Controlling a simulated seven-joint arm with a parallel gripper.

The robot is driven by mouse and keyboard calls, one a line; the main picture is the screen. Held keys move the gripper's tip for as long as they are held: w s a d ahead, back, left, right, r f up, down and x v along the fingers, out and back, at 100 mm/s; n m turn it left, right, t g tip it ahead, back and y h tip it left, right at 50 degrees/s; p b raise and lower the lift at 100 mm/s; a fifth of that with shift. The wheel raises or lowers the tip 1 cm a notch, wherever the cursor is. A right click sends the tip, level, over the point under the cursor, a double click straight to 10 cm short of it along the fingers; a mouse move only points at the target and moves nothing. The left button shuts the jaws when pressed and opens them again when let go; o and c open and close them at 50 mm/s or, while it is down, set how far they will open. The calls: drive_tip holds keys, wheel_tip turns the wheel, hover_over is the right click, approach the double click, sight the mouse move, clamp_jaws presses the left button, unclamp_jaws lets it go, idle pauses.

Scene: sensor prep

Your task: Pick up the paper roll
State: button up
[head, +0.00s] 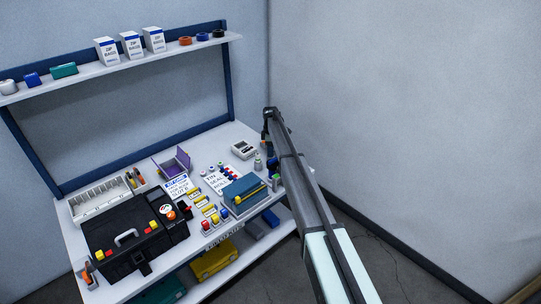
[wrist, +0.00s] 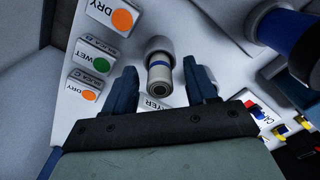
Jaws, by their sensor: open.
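My gripper (wrist: 160,68) is open in the wrist view, with its two dark blue fingers apart. A larger dark blue cylinder (wrist: 284,24) with a pale end lies at the upper right of the wrist view. I cannot tell for sure which of these is the paper roll. In the head view my arm reaches over the right end of the table, and the fingers are too small to make out.
Labelled DRY and WET blocks (wrist: 90,58) stand left of the fingers. In the head view, a black toolbox (head: 123,238), a blue box (head: 243,192), a purple bin (head: 172,163) and a grey meter (head: 242,149) crowd the table (head: 215,148). A shelf (head: 120,68) runs above.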

drive_tip(key=shift+f, duration=0.35)
drive_tip(key=shift+c, duration=0.4)
clamp_jaws()
